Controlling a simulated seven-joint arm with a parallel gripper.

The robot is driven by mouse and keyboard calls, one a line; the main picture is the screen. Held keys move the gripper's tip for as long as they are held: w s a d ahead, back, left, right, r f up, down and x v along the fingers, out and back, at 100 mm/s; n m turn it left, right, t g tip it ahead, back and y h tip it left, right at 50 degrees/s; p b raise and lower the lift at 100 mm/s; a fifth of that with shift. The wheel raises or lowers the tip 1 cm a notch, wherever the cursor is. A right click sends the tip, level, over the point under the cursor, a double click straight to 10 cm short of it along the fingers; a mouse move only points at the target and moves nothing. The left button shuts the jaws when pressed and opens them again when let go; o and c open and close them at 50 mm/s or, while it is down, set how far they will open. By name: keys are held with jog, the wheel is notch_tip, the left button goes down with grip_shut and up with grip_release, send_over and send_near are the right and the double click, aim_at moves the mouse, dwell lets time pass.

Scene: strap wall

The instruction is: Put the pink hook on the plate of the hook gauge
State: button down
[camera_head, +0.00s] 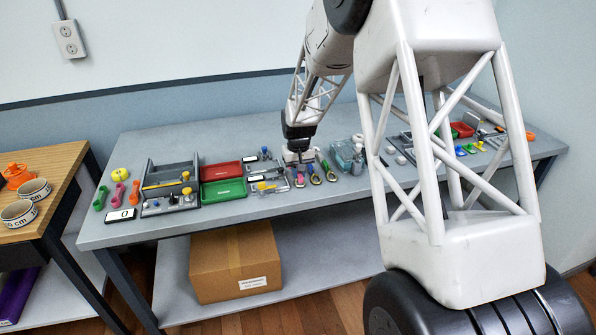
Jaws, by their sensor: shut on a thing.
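The pink hook (299,179) is small and shows directly below my gripper (298,159), at the near middle of the grey table. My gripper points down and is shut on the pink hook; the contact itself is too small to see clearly. A green hook (315,178) and an orange hook (330,175) lie just to its right. A small grey fixture with a yellow knob (267,187), left of the hooks, may be the hook gauge; its plate is hard to make out.
A red tray (221,171) and a green tray (223,190) lie left of the fixture. Further left stands a grey rack (171,170). A blue-grey device (347,157) stands close right of the hooks. My arm hides part of the table's right side.

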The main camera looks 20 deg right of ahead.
aim_at(258, 168)
jog(key=shift+w, duration=0.1)
dwell(0.4)
jog(key=shift+w+a+r+m, duration=0.15)
jog(key=shift+w+a+m, duration=0.3)
jog(key=shift+w+m, duration=0.45)
jog(key=w+a+m, duration=0.3)
jog(key=w+m, duration=0.1)
jog(key=w+a+r+m, duration=0.1)
jog(key=w+a+m, duration=0.2)
jog(key=w+m, duration=0.1)
jog(key=w+a+m, duration=0.2)
jog(key=w+m, duration=0.2)
jog(key=m, duration=0.1)
jog(key=shift+a+r+m, duration=0.35)
jog(key=shift+a+m, duration=0.05)
jog(key=shift+w+a+r+m, duration=0.2)
jog(key=shift+w+a+m, duration=0.65)
jog(key=shift+m, duration=0.35)
jog(key=shift+f, duration=0.3)
jog(key=shift+f, duration=2.85)
jog(key=shift+f, duration=0.25)
